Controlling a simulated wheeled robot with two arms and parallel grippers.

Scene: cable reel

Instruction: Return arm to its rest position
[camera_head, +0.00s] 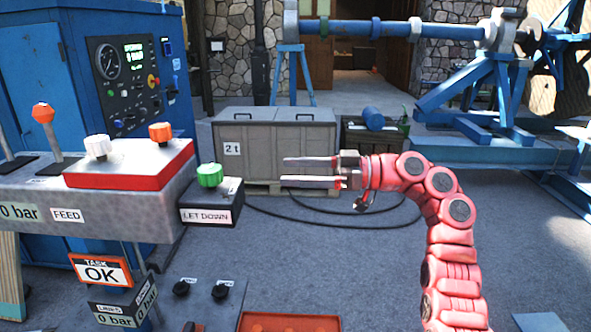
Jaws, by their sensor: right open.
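My right arm (440,210) is red and jointed. It rises from the lower right and bends left at the top. Its gripper (312,172) points left with two parallel fingers apart and nothing between them. The gripper is in front of a grey box marked 2 t, and to the right of a green knob (210,175) on a box labelled LET DOWN (208,216). A gap shows between the fingertips and the knob. My left gripper is not in view.
A console (110,215) with a red-topped block, white and orange knobs and a lever (45,120) fills the left. An OK sign (100,271) hangs below it. A blue cabinet (40,80) stands behind. A blue reel stand (490,100) is at the back right.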

